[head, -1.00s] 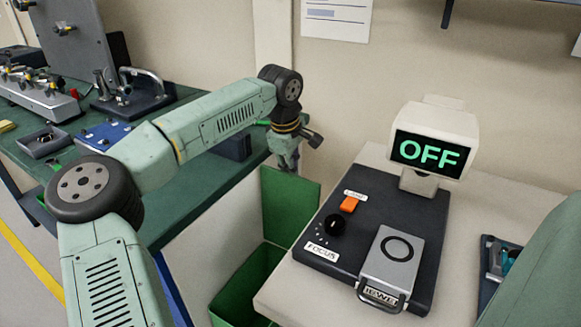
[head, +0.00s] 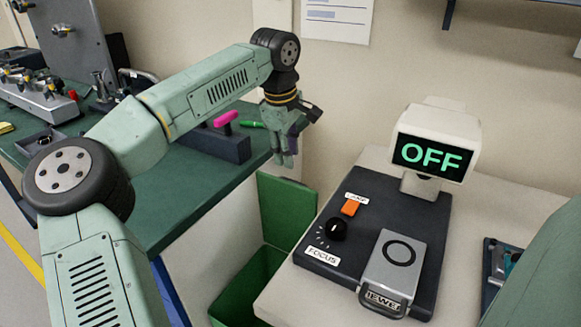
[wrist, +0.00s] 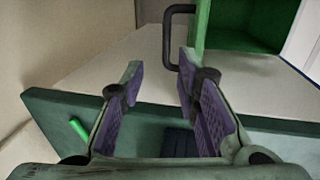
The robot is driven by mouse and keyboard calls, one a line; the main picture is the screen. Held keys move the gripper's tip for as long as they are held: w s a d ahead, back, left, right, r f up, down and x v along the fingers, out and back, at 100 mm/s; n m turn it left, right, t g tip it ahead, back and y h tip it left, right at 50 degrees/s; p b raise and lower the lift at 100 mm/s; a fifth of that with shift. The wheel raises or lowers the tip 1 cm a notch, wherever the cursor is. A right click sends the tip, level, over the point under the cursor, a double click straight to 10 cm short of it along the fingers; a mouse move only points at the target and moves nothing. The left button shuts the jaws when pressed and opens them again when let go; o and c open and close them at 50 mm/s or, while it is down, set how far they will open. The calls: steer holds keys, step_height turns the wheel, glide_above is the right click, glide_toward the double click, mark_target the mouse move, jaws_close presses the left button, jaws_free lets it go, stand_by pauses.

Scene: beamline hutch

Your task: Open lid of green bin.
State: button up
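The green bin (head: 238,298) stands on the floor between the green-topped bench and the pale table, and I see into its open inside. Its lid (head: 287,212) stands upright at the back of the opening. In the wrist view, the bin's green inside (wrist: 245,25) is at the upper right, and a dark handle (wrist: 168,38) sticks out from the lid's outer side. My gripper (head: 286,163) is above the lid, near the bench corner. In the wrist view its purple-padded fingers (wrist: 160,64) are apart with nothing between them, and the handle is beyond the right fingertip.
The green-topped bench (head: 185,200) at left holds a dark block with a pink handle (head: 226,118) and a green item (head: 250,125) near my gripper. The pale table (head: 480,225) at right carries a black console (head: 340,215) and a screen reading OFF (head: 432,155).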

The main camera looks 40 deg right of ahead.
steer(key=shift+s+a+r, duration=0.1)
steer(key=shift+a+r, duration=0.05)
steer(key=shift+r, duration=0.6)
steer(key=shift+s+a+r, duration=0.1)
steer(key=shift+a+r, duration=0.05)
steer(key=shift+r, duration=0.6)
steer(key=shift+c, duration=0.4)
